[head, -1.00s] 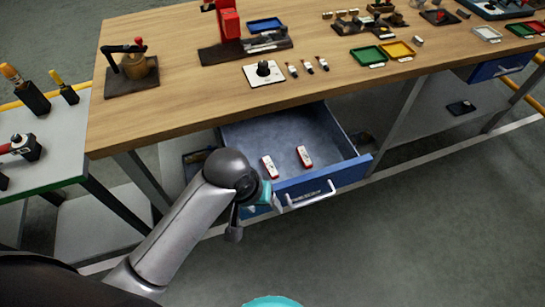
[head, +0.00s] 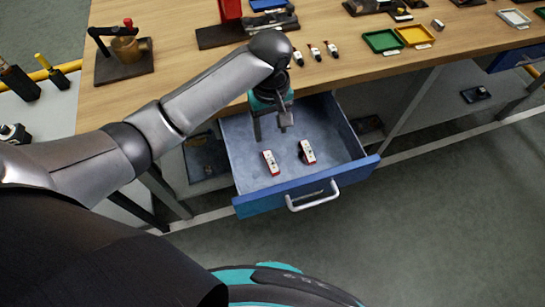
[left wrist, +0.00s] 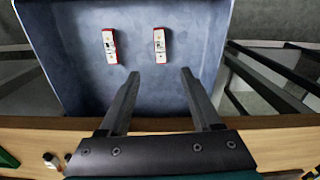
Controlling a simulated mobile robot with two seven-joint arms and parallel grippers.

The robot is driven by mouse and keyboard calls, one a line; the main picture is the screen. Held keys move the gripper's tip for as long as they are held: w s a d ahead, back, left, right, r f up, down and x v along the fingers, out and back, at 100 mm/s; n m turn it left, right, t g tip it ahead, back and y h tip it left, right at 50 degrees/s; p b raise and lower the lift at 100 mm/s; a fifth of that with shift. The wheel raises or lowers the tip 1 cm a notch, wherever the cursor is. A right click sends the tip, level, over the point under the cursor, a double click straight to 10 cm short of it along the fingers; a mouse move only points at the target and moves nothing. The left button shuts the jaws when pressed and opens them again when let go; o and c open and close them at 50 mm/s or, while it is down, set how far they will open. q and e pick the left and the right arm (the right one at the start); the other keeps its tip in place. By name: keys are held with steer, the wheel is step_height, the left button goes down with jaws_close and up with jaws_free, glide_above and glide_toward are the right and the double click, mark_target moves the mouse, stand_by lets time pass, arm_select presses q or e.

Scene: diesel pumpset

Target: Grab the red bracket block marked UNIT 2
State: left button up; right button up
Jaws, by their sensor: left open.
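Two small blocks with white tops and red sides lie apart on the floor of the open blue drawer (head: 232,160). The left block (head: 270,163) and the right block (head: 307,152) both show in the head view. The left wrist view shows one block (left wrist: 110,46) to the left and the other (left wrist: 160,45) just beyond the fingertips. Their markings are too small to read, so I cannot tell which is UNIT 2. My left gripper (head: 271,130) is open and empty, above the back part of the drawer, fingers pointing down; it also shows in the left wrist view (left wrist: 160,75). My right gripper is not in view.
The wooden workbench (head: 190,85) overhangs the drawer's back, close to my left arm. The drawer's handle (head: 312,197) faces the front. A green tray (head: 382,41) and a yellow tray (head: 414,35) stand on the bench. The floor to the right is clear.

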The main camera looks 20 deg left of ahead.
arm_select(q)
steer(key=b, duration=0.3)
glide_above(271, 161)
step_height(271, 161, down, 8)
steer(key=shift+f, duration=0.2)
steer(key=shift+f+b, duration=1.2)
steer(key=shift+f, duration=1.7)
jaws_close()
